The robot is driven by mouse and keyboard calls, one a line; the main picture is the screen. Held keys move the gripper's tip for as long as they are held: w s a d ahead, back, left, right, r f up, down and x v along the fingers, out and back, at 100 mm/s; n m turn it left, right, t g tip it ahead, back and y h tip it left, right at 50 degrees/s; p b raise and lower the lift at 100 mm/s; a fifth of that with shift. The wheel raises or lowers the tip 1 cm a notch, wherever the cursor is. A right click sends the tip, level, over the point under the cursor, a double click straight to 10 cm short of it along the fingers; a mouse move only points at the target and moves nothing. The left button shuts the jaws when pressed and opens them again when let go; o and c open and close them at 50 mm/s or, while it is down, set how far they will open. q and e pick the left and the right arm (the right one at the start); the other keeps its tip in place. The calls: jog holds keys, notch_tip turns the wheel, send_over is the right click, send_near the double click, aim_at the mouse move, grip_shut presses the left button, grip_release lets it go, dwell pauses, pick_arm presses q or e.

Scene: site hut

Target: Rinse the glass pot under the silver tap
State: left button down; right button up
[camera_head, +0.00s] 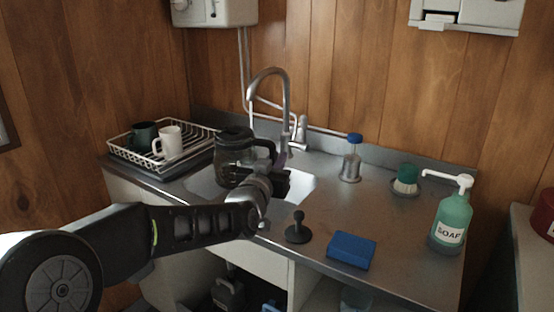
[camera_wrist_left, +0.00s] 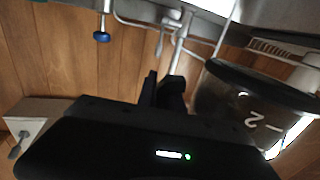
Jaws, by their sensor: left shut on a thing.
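The glass pot (camera_head: 231,161) has a black lid and handle and dark-tinted glass. In the head view it is over the sink basin (camera_head: 301,184), below and slightly left of the spout of the silver tap (camera_head: 287,103). My left gripper (camera_head: 279,171) is shut on the pot's handle side; the fingers partly hide the handle. In the left wrist view the pot (camera_wrist_left: 240,105) is on the right, with white markings, and the gripper's dark fingers (camera_wrist_left: 163,90) are beside it. I cannot see water running. My right gripper is not in view.
A dish rack (camera_head: 190,152) with a white mug (camera_head: 168,142) and a dark mug (camera_head: 143,135) is left of the sink. A black plunger-like stopper (camera_head: 298,231), blue sponge (camera_head: 351,249), soap bottle (camera_head: 452,219), green-topped brush (camera_head: 406,178) and blue-topped dispenser (camera_head: 352,158) are on the right.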

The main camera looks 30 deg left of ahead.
pick_arm(q)
jog(key=shift+w, duration=0.1)
jog(key=a+f+x, duration=0.1)
jog(key=f+x, duration=0.1)
jog(key=x, duration=1.1)
jog(key=shift+a+f, duration=0.35)
jog(key=shift+a, duration=0.15)
jog(key=shift+w+d, duration=0.1)
jog(key=shift+d, duration=0.05)
dwell(0.4)
jog(key=shift+w+d, duration=0.2)
jog(key=shift+d, duration=0.25)
jog(key=shift+a, duration=0.1)
dwell(0.3)
jog(key=shift+s+a+b, duration=0.25)
jog(key=shift+a+b, duration=0.25)
jog(key=shift+b, duration=0.25)
